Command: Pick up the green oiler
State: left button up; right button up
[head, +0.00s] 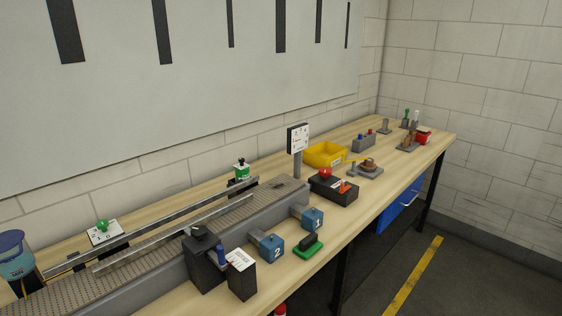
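A small green upright item (405,118), which looks like the green oiler, stands at the far end of the long wooden workbench (370,226). It is small in the picture and its shape is hard to make out. A slim white item (415,118) stands close beside it. Neither of my grippers is in view.
A red box (423,135) and a brown item (408,140) sit near the green item. A conveyor (165,240) with metal rails fills the bench's near part. A yellow bin (326,154) stands mid-bench. Dark floor with a yellow line (414,275) is clear at right.

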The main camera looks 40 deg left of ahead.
aim_at(244, 172)
jog(key=i, duration=2.3)
jog(key=i+u, duration=0.45)
jog(key=i+l+u, duration=0.15)
jog(key=u, duration=0.35)
jog(key=i+l+u, duration=0.3)
jog(key=u, duration=0.15)
